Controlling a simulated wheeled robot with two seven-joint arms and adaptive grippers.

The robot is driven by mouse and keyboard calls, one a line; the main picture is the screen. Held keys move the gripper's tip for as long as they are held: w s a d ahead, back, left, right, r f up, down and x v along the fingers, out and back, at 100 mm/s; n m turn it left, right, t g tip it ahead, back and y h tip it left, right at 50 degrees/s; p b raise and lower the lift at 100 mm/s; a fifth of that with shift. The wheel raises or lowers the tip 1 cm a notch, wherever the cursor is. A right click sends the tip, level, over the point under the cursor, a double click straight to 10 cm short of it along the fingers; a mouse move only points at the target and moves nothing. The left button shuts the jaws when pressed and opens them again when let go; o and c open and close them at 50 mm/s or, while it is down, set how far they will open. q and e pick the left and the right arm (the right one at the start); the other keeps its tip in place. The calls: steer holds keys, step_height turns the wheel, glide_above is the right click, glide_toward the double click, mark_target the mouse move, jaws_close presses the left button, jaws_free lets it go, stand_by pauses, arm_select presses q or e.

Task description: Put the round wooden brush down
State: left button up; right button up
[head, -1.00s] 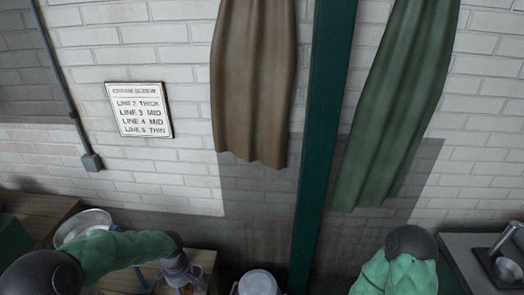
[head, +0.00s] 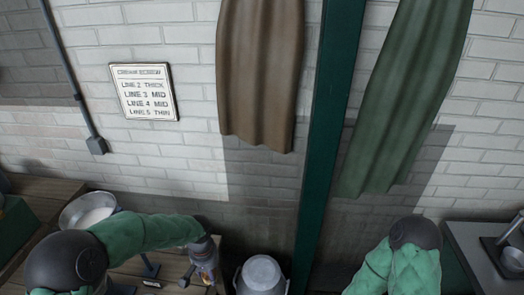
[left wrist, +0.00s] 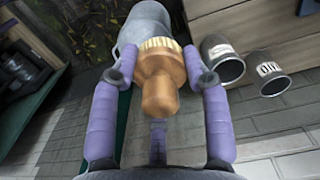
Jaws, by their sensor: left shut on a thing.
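The round wooden brush (left wrist: 159,88) is held between the purple fingers of my left gripper (left wrist: 160,64) in the left wrist view. Its rounded knob handle faces the camera and its ribbed, lighter head is at the far end. My left gripper also shows in the head view (head: 205,262), low in the picture at the right edge of the wooden bench. The brush is hard to make out there. What lies directly under it is hidden. My right arm shows at the lower right, but its gripper is out of the picture.
A metal bowl with white contents (head: 93,210) stands on the wooden bench (head: 40,197). A grey lidded churn (head: 262,272) stands right of my left gripper. A green post (head: 325,130) and a grey counter (head: 462,245) are to the right.

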arm_select(q)
steer(key=m+p, duration=0.1)
steer(key=p, duration=0.1)
glide_above(189, 293)
steer(key=s+d, duration=0.1)
step_height(189, 293, down, 6)
steer(key=f+b, duration=0.2)
steer(key=f, duration=0.2)
steer(key=shift+s+f, duration=0.2)
steer(key=shift+a+f+b, duration=0.1)
steer(key=shift+f+b, duration=0.95)
steer(key=shift+f, duration=1.55)
steer(key=shift+f, duration=0.15)
steer(key=o, duration=1.2)
steer(key=shift+o, duration=0.2)
